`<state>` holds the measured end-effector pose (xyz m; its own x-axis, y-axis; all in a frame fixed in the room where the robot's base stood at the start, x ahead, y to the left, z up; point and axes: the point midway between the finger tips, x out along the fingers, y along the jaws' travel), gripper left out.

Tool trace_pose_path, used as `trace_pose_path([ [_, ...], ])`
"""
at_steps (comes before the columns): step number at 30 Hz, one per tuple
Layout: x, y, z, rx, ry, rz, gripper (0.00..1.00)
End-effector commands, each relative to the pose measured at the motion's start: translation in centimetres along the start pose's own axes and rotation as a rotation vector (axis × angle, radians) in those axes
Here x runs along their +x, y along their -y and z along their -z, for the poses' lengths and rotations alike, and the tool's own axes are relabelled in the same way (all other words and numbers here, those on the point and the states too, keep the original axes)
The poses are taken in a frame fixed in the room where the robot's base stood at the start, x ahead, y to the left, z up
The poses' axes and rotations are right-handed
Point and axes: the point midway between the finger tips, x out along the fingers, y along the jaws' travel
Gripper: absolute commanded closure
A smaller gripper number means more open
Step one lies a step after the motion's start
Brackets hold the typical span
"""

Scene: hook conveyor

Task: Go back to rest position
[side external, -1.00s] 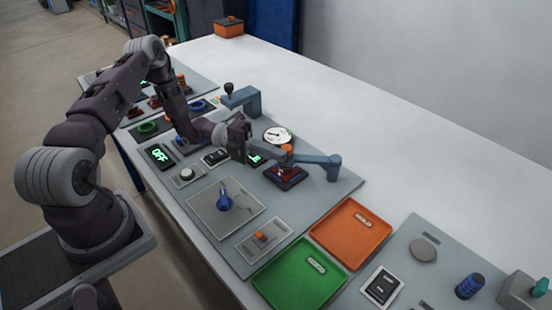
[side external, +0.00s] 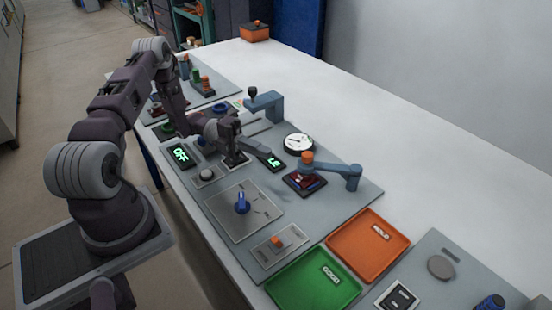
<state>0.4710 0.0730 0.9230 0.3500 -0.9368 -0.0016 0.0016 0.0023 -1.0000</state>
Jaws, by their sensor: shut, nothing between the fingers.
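My gripper (side external: 233,156) is shut and empty. It is over the grey control panel, just left of the small green-lit display (side external: 272,162), and I cannot tell whether it touches the panel. A dark red block (side external: 304,182) with an orange-topped blue arm (side external: 335,169) stands to the right of the gripper, apart from it. The display reading OFF (side external: 181,155) is to the left of the gripper.
A blue-handled lever (side external: 242,203) and an orange switch (side external: 276,242) stand on the panel in front. A round dial (side external: 298,143) and a blue post (side external: 265,105) are behind. Green (side external: 312,283) and orange (side external: 368,246) trays lie at right. The white table behind is mostly clear.

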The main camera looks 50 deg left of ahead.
Motion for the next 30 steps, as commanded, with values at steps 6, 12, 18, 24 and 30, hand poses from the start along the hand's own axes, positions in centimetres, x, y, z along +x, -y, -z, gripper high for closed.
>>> trace_pose_path([
  [6, 3.4, 6.9, 2.3, 0.441, -0.316, -0.194, 1.00],
  [12, 7.2, 15.1, 9.7, 1.200, -0.896, -0.359, 1.00],
  [18, 7.1, 20.3, 17.8, 1.975, -1.556, -0.354, 1.00],
  [24, 4.8, 22.9, 22.8, -2.202, 1.885, 0.213, 1.00],
  [30, 3.7, 23.6, 24.2, -1.895, 1.721, 0.128, 1.00],
])
